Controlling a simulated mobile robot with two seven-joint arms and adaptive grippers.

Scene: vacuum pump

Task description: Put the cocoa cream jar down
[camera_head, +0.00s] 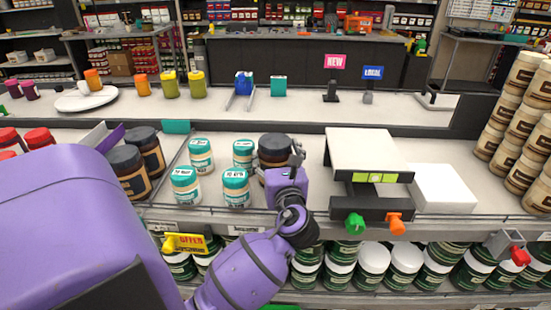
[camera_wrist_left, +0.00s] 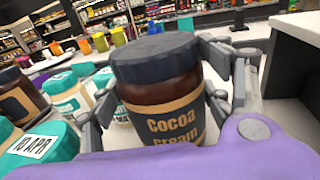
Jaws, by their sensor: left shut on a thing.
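Two similar dark-lidded jars (camera_head: 130,172) stand at the left, partly behind my left arm. My right gripper is not in view.
Several teal-lidded jars (camera_head: 235,187) stand close to the left of the held jar. A white-topped device (camera_head: 368,150) and a white box (camera_head: 442,188) are to the right. Free shelf (camera_head: 312,165) shows between jar and device. Stacked jars (camera_head: 525,105) stand far right.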

